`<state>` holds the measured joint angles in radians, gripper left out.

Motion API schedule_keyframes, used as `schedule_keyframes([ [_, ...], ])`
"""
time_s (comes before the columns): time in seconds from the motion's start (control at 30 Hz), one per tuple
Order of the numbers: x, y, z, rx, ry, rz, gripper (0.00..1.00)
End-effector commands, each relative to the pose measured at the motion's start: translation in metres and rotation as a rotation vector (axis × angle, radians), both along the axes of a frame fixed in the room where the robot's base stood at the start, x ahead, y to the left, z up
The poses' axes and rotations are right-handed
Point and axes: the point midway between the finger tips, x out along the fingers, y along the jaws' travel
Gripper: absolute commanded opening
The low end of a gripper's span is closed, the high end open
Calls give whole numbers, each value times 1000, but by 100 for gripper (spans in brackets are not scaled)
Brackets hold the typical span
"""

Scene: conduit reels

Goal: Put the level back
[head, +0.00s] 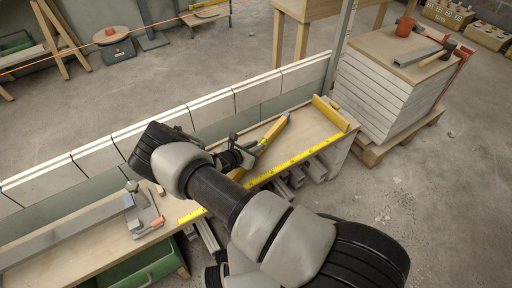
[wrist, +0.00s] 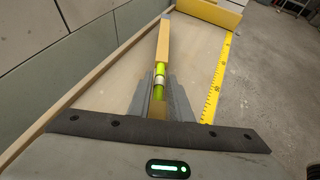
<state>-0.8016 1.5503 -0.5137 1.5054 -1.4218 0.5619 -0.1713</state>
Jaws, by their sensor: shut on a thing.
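The level is a slim yellow-orange bar (head: 273,131) with a bright green vial and a grey far end. My gripper (head: 250,150) is shut on it near the vial. In the wrist view the level (wrist: 163,45) runs straight away from between my gripper's fingers (wrist: 160,95), over the pale bench top. Its near part is hidden by the fingers and the wrist. I cannot tell whether it touches the bench top (head: 305,125) or hangs just above it.
A yellow ruler strip (head: 290,163) runs along the bench's front edge. A yellow block (head: 331,113) stands at the right end. A low block wall (head: 200,108) lines the back. A clamp-like tool (head: 143,215) sits at left. Stacked boards (head: 375,95) stand right.

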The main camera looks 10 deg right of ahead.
Motion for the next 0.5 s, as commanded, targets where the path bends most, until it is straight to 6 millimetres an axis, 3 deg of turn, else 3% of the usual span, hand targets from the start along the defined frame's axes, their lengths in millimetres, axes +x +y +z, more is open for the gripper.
schedule_keyframes([
  [0.17,1,-1,-3,-2,-2,0,0],
  [0.2,0,0,-3,0,0,0,25],
  [0.27,0,0,-3,0,0,0,35],
  [0.5,0,0,-2,0,0,0,37],
])
